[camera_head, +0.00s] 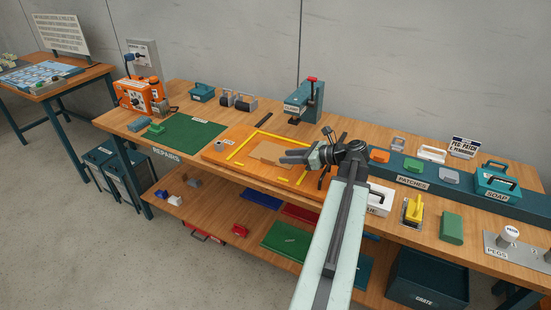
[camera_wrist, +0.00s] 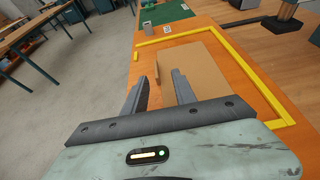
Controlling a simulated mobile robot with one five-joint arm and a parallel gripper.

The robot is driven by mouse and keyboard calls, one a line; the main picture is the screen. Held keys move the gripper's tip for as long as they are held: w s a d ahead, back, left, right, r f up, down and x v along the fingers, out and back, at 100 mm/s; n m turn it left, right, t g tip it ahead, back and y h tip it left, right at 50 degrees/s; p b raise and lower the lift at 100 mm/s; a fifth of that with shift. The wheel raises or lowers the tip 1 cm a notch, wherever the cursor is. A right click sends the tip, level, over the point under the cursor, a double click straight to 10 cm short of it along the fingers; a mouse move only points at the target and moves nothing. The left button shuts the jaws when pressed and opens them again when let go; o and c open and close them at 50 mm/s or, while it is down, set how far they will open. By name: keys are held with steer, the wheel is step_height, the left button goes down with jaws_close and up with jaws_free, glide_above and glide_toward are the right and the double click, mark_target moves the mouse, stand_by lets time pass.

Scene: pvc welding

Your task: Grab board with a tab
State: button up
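A flat tan board (camera_head: 270,151) lies on the orange work surface (camera_head: 213,153) inside a yellow corner frame (camera_head: 250,140). In the wrist view the board (camera_wrist: 208,72) shows a raised edge along its left side, which looks like the tab. My gripper (camera_head: 285,157) is over the near right part of the board. In the wrist view my gripper (camera_wrist: 157,84) is open and empty. Its two fingers point toward the board's near left part, with the right finger overlapping the board in the picture. I cannot tell whether they touch it.
A green mat (camera_head: 187,132) lies to the left. A teal press (camera_head: 305,100) stands behind. The teal rack (camera_head: 411,171) with patches is to the right, and a yellow-handled tool (camera_head: 414,209) lies in front of it. A lower shelf holds coloured sheets. The floor at front left is clear.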

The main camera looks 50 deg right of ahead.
mark_target(269, 153)
steer(key=b+x, duration=0.1)
steer(key=x, duration=0.1)
steer(key=b+x, duration=0.1)
steer(key=x, duration=0.2)
steer(key=a+b+x, duration=0.1)
steer(key=x, duration=0.1)
steer(key=shift+w+f, duration=0.2)
steer(key=shift+f, duration=0.15)
steer(key=shift+r, duration=0.1)
jaws_close()
